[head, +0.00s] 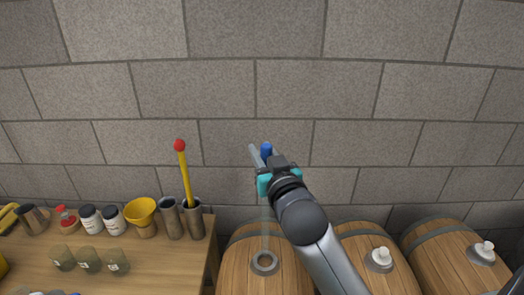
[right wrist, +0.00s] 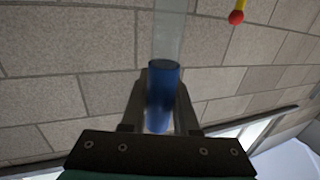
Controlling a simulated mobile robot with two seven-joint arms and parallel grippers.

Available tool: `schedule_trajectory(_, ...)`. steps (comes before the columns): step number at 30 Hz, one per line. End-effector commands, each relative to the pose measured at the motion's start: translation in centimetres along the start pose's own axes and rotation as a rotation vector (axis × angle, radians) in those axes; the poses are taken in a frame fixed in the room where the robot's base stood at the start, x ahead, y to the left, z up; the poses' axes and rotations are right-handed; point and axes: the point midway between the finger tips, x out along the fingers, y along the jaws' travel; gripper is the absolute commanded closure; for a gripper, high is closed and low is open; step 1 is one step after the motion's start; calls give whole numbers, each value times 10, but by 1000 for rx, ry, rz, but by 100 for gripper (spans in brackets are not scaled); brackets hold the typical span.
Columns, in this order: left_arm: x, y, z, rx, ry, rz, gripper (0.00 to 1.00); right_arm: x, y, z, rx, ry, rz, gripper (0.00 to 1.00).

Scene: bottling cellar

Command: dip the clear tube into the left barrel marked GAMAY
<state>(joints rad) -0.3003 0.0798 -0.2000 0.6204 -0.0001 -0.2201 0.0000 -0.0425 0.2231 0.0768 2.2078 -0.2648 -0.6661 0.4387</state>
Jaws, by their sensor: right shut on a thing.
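My right gripper (head: 268,170) is shut on the blue grip (right wrist: 163,95) of the clear tube (right wrist: 170,35). No GAMAY marking is readable. My left gripper is not in view.
Two more barrels, the middle (head: 355,254) and right (head: 445,262), have white bungs. A wooden table (head: 185,262) at left holds a yellow funnel (head: 141,213), metal cups, jars, glasses and a red-tipped yellow rod (head: 184,172). A stone block wall (head: 380,90) stands behind.

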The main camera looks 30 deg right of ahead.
Motion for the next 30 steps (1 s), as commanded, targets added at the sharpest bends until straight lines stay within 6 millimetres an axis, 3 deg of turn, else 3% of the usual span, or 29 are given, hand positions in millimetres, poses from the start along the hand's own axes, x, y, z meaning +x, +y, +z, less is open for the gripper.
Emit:
schedule_trajectory(18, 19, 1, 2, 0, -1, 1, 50, 0, 0, 31, 0, 0, 1, 100)
schedule_trajectory(30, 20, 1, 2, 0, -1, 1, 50, 0, 0, 33, 0, 0, 0, 100)
